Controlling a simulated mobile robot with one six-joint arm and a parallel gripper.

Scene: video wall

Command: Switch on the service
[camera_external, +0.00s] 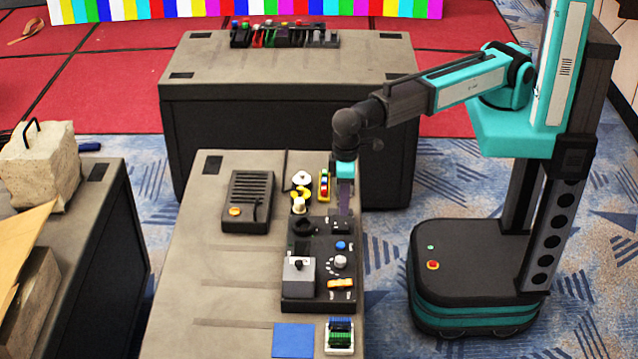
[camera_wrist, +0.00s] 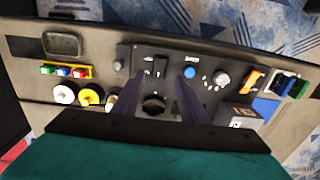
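A black control panel (camera_external: 318,262) lies on the near grey bench. It carries a small black switch block (camera_wrist: 155,67) at its far end, a blue button (camera_wrist: 189,73), a white knob (camera_wrist: 221,79), an orange rocker (camera_wrist: 252,80), a black round knob (camera_wrist: 153,105) and a grey box with a lever (camera_external: 299,277). The labels are too small to read, so I cannot tell which control is the service one. My gripper (camera_external: 344,208) points down over the panel's far end, by the switch block. In the wrist view its dark fingers (camera_wrist: 160,88) stand apart with nothing between them; contact cannot be told.
A black speaker-like box (camera_external: 248,200), white and yellow spools (camera_external: 301,183) and a strip of coloured buttons (camera_external: 324,185) stand beside the panel. A blue pad (camera_external: 293,340) and a terminal block (camera_external: 339,337) lie at the near end. Another bench (camera_external: 290,65) stands behind.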

